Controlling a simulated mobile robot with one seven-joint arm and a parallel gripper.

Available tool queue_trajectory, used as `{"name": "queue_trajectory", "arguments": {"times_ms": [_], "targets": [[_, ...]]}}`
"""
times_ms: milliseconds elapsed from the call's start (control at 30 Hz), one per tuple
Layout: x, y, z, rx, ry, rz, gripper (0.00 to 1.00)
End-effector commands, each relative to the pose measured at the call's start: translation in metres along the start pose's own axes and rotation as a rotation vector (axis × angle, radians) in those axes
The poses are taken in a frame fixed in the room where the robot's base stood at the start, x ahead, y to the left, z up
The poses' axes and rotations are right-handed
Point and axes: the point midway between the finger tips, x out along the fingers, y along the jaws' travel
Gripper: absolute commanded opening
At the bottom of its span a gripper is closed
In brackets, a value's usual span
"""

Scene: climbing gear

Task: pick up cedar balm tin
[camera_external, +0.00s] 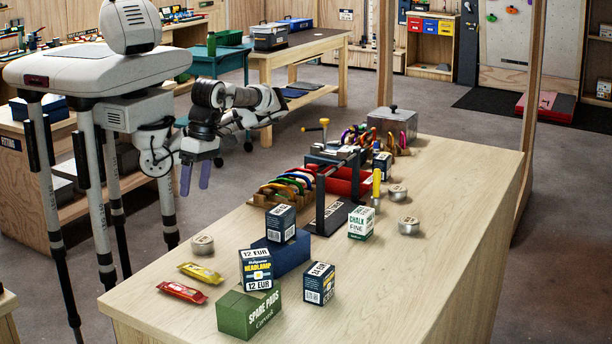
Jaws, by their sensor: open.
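Three small round silvery tins stand on the wooden table. One tin (202,244) is at the left edge, another tin (408,225) is at the right middle, and a third tin (397,193) is just behind that one. Their labels are too small to read, so I cannot tell which is the cedar balm tin. My gripper (195,190) is open and empty, with its fingers pointing down. It appears above the left-edge tin in the picture, apart from it, near the table's left edge.
Yellow bar (200,273) and red bar (182,291) lie near the left tin. A green Spare Pads box (249,314), headlamp box (256,270) and blue block (283,252) stand right of them. A carabiner rack (285,191) is behind. The table's right front (400,290) is clear.

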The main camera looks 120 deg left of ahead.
Motion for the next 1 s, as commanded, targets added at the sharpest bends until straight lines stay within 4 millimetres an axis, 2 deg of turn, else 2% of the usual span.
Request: {"name": "queue_trajectory", "arguments": {"times_ms": [100, 233, 600, 833, 1000], "targets": [[0.004, 0.008, 0.008, 0.001, -0.096, 0.103, 0.77], [0.015, 0.013, 0.013, -0.002, -0.122, 0.131, 0.77], [0.079, 0.021, 0.02, 0.0, -0.118, 0.126, 0.77], [0.094, 0.021, 0.022, -0.001, -0.117, 0.125, 0.77], [0.117, 0.022, 0.024, 0.0, -0.113, 0.125, 0.77]]}}
